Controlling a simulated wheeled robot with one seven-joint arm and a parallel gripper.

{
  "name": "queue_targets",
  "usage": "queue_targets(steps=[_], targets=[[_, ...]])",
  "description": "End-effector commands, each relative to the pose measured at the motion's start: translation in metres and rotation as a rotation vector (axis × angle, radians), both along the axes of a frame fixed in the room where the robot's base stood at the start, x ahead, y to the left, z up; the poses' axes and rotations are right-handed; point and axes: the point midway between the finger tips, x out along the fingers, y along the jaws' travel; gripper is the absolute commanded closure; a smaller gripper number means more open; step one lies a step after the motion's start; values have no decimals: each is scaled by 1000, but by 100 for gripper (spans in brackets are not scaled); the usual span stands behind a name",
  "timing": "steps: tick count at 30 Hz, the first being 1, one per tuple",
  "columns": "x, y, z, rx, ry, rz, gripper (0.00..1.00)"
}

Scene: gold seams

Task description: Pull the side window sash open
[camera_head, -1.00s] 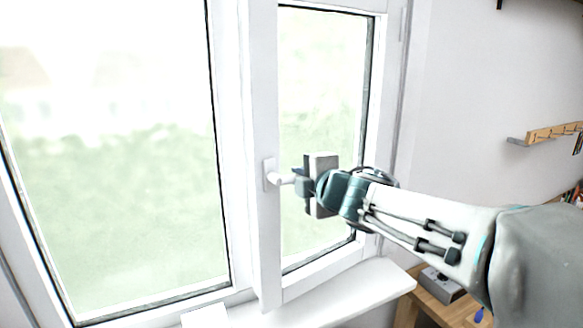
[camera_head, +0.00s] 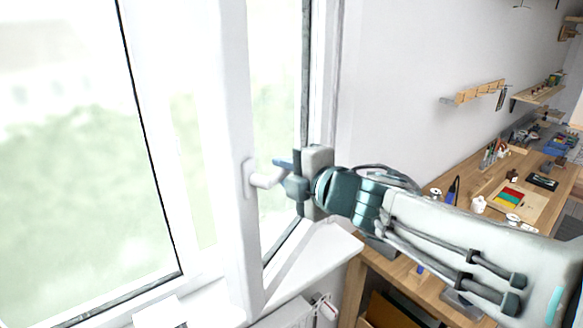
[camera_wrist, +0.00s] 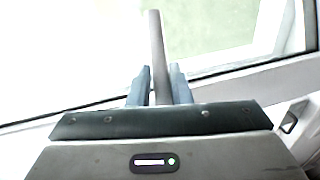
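The side window sash (camera_head: 237,120) is a narrow white frame with glass, hinged on its right. It stands ajar, its left edge swung into the room, with a gap beside the fixed frame (camera_head: 150,120). Its white handle (camera_head: 262,180) points sideways to the right. My gripper (camera_head: 284,167) is at the handle's free end. The fingertips are partly hidden behind the gripper body.
The large window pane (camera_head: 75,150) is on the left. A white sill (camera_head: 315,250) runs below, with a radiator (camera_head: 290,314) under it. A wooden workbench (camera_head: 480,215) with tools and small items stands at the right, below a wall rack (camera_head: 478,92).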

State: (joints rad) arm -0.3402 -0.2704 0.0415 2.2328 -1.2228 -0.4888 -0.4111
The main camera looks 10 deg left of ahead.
Motion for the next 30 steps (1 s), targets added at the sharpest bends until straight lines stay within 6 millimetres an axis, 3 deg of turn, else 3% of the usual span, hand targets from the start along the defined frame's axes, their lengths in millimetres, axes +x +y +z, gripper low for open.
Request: queue_targets(steps=[14, 30], targets=[[-5, -5, 3, 0, -3, 0, 66], [-66, -76, 23, 1, -7, -4, 66]])
